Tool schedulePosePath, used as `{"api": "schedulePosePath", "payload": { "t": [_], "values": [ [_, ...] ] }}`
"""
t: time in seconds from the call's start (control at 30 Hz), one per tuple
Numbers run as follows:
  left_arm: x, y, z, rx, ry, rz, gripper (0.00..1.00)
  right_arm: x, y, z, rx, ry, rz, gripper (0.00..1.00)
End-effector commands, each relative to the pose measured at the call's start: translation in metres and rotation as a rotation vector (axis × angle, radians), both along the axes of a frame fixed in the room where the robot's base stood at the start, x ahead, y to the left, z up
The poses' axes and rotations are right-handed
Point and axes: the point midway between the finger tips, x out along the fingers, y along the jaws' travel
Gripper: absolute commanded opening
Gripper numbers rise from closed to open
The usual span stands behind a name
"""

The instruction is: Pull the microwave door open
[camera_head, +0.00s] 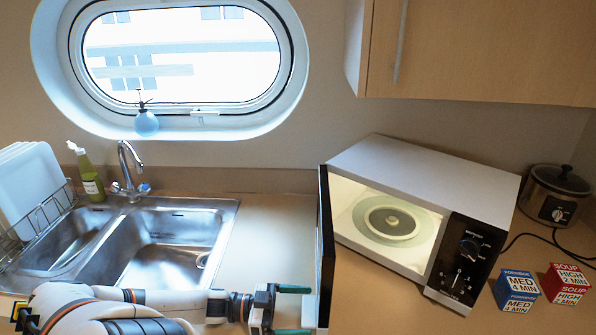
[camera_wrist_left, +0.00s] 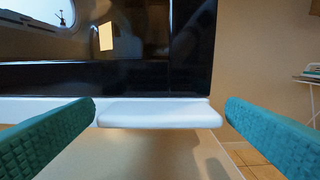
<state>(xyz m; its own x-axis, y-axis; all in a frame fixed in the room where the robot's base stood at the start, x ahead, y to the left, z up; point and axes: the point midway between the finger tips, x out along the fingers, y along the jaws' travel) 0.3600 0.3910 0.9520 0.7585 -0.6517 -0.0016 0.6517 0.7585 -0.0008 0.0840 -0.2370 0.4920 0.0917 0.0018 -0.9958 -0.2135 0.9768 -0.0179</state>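The microwave (camera_head: 430,175) stands on the counter at right, with its lit inside and glass turntable (camera_head: 390,220) showing. Its dark door (camera_head: 325,250) is swung wide open and seen nearly edge-on at the left of the opening. My left gripper (camera_head: 308,311) is at the door's outer side, with its teal fingers spread. In the left wrist view the black door (camera_wrist_left: 120,75) fills the upper part. The white door handle (camera_wrist_left: 160,114) lies between the open fingers (camera_wrist_left: 160,108), with gaps on both sides. My right gripper is not in view.
A sink (camera_head: 160,240) with a tap, a dish rack (camera_head: 40,215) and a green bottle (camera_head: 90,178) are at left. Blue (camera_head: 517,290) and red (camera_head: 566,284) label blocks and a slow cooker (camera_head: 554,195) are right of the microwave. Bare counter (camera_head: 270,230) lies between sink and door.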

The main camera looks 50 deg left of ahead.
Motion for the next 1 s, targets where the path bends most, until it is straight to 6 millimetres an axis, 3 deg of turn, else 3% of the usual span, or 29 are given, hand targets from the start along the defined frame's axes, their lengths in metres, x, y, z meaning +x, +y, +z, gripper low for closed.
{"api": "schedulePosePath", "payload": {
  "t": [0.43, 0.8, 1.0],
  "values": [
    [-0.009, 0.007, -0.001, 0.0, 0.001, 0.001, 0.99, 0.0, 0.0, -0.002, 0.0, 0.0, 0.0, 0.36],
    [-0.066, 0.057, -0.002, 0.0, 0.004, 0.003, 0.99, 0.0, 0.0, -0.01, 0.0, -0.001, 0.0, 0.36],
    [-0.086, 0.074, -0.001, 0.001, 0.002, 0.002, 0.99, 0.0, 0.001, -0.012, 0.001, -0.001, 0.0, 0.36]
  ]
}}
